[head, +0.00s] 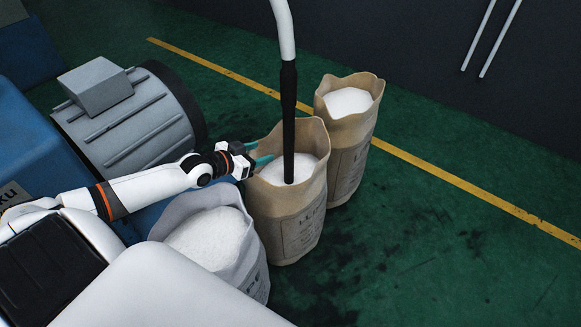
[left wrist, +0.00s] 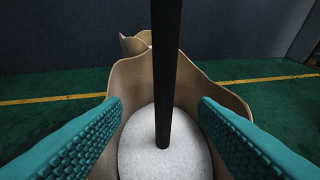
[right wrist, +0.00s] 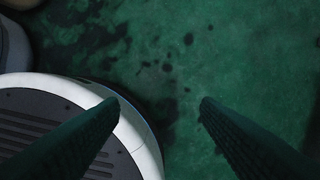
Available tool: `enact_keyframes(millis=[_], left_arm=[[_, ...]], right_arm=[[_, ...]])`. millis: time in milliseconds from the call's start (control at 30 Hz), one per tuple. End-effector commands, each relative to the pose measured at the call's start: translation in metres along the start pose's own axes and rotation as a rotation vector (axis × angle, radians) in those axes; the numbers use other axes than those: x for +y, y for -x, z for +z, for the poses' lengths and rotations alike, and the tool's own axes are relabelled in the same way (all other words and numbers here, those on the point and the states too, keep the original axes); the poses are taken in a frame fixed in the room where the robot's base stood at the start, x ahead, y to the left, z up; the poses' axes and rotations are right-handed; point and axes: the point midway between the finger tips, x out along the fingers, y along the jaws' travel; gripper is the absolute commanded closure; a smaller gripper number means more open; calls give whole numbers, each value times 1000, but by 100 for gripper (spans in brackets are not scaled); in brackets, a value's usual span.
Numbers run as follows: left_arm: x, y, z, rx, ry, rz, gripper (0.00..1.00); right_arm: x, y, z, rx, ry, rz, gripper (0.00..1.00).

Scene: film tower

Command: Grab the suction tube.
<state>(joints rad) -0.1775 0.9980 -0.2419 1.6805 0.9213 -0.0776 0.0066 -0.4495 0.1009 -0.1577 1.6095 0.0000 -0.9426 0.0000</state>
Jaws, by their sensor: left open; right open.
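The suction tube (head: 288,110) hangs from above, white at the top and black below. Its lower end stands in white granules in the middle brown paper bag (head: 290,225). My left gripper (head: 258,156) is at that bag's rim, left of the tube, with its teal fingers pointing toward it. In the left wrist view the black tube (left wrist: 163,80) stands upright ahead between the two open fingers, which do not touch it. My right gripper (right wrist: 160,105) is open and empty above the green floor, and it is not seen in the head view.
A second brown bag (head: 350,150) stands behind right. A white bag (head: 213,245) of granules stands front left, below my left arm. A blue machine with a grey motor (head: 130,120) is at left. Green floor (head: 450,240) at right is free, with a yellow line (head: 450,178).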

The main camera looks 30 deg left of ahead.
Motion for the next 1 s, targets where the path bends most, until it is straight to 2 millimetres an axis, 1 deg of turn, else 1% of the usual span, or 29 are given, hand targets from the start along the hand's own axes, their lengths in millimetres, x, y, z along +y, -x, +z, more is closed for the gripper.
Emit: enact_keyframes(millis=[33,167,267,500,600,667,867,967,1000], left_arm=[[0,-2,-5,0,0,0,46],[0,-7,-7,-1,0,1,46],[0,-17,-8,-2,0,0,46],[0,-53,-8,-2,0,0,46],[-1,-63,-8,-2,0,0,46],[-1,-67,-8,-1,1,0,46],[-2,-76,-8,1,0,0,46],[-5,-88,-11,-1,2,-1,46],[-5,-95,-12,-2,1,0,46]], right_arm=[[0,2,4,-5,-1,-1,43],[-1,13,12,-13,-2,-2,43],[-2,25,19,-22,-3,-3,43],[-4,67,38,-47,-8,-7,43],[-5,82,41,-53,-9,-8,43],[-5,88,43,-56,-10,-9,43],[-6,100,45,-61,-11,-10,43],[-6,113,47,-70,-11,-11,43],[-6,120,48,-75,-12,-12,43]])
